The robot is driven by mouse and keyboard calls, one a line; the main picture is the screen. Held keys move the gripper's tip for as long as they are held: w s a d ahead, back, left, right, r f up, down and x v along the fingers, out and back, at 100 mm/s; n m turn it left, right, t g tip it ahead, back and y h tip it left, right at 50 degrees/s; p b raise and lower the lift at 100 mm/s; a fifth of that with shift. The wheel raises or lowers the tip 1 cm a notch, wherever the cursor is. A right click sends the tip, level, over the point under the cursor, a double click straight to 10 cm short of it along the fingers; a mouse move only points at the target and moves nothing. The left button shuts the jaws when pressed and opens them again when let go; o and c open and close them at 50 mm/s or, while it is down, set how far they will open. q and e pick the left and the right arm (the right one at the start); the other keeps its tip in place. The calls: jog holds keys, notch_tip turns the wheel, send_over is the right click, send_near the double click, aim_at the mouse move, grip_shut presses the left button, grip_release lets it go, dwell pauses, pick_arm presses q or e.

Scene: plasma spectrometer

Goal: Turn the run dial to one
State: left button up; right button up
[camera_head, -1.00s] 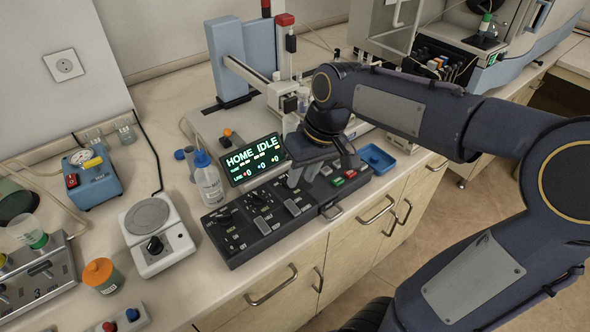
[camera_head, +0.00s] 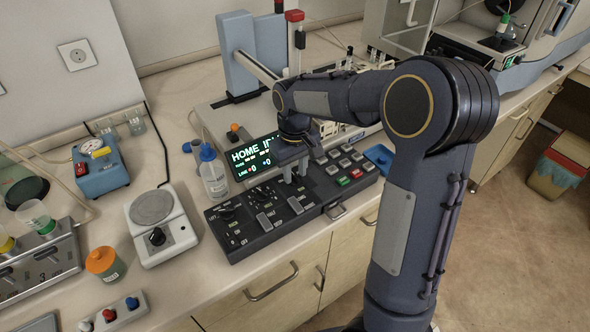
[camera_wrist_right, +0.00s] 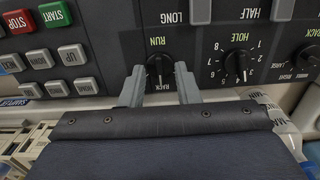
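In the head view my right gripper (camera_head: 293,172) is low over the panel, fingers down, and hides the dial. The dial's exact setting is unclear. The lit display (camera_head: 252,158) behind reads HOME and is partly covered by my wrist. My left gripper is out of view.
In the wrist view a hole dial (camera_wrist_right: 237,66) numbered up to 8 is close beside the gripper, with green START (camera_wrist_right: 56,14) and red STOP (camera_wrist_right: 18,21) keys.

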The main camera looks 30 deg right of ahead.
jog(key=shift+f, duration=0.15)
grip_shut()
dwell(0.4)
jog(key=n+p, duration=0.1)
jog(key=n, duration=0.4)
jog(key=shift+n+p, duration=0.35)
jog(key=shift+n, duration=1.95)
grip_release()
